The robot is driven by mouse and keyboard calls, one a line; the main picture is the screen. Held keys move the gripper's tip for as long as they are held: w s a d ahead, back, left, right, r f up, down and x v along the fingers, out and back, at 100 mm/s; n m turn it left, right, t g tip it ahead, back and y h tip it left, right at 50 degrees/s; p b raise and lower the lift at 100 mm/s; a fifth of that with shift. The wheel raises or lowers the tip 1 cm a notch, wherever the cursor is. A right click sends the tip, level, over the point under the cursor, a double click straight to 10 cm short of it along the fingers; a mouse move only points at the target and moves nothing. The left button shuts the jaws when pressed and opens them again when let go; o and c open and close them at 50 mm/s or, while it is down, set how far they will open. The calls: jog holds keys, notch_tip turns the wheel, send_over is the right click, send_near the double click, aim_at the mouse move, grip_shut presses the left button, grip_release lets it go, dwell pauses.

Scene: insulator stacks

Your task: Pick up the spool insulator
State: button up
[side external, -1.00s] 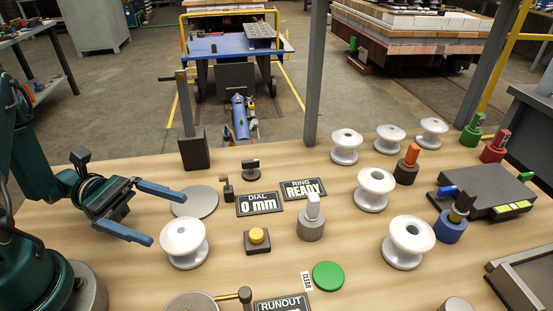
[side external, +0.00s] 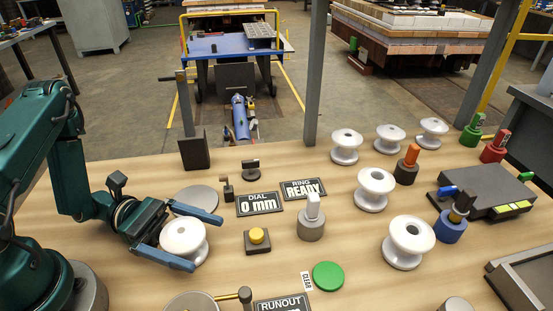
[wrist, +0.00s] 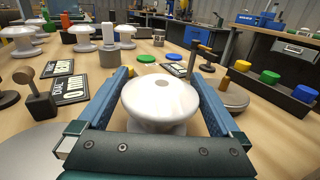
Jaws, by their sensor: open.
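A white spool insulator (side external: 184,241) stands upright on the wooden table at the left in the side view. It also shows in the wrist view (wrist: 160,100), centred between the fingers. My gripper (side external: 208,242) is open, with one blue finger on each side of the spool. The fingertips reach past the spool. In the wrist view a narrow gap shows on both sides, and I cannot tell contact for certain. The lower part of the spool is partly hidden by the near finger in the side view.
Several other white spools, such as one at right (side external: 407,242), stand apart. A yellow button (side external: 257,236), a dial sign (side external: 259,204) and a grey disc (side external: 198,197) are close to my gripper. A green button (side external: 328,276) lies farther right.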

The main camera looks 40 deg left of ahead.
jog(key=shift+w+d, duration=0.15)
jog(key=shift+d, duration=0.35)
jog(key=c, duration=1.5)
jog(key=shift+r, duration=0.1)
